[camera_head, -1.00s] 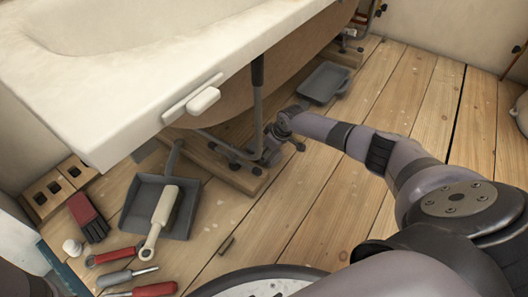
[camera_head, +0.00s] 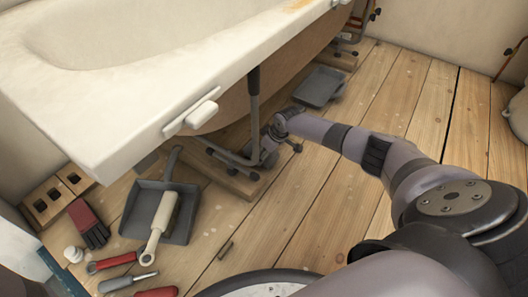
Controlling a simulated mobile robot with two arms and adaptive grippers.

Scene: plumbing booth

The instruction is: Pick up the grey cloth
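I cannot make out a grey cloth in this view. My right arm reaches in from the right. Its gripper (camera_head: 267,156) is low at the bath's edge, beside a metal leg and wooden beam. The gripper is small, dark and partly mixed with the leg behind it, so I cannot tell whether it is open or holds anything. My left gripper is not in view.
The white bathtub (camera_head: 120,125) overhangs the work area. A grey dustpan (camera_head: 130,215) with a pale-handled tool (camera_head: 162,222), red-and-black gloves (camera_head: 88,222) and several hand tools lie at left. A grey tray (camera_head: 320,87) lies farther back.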

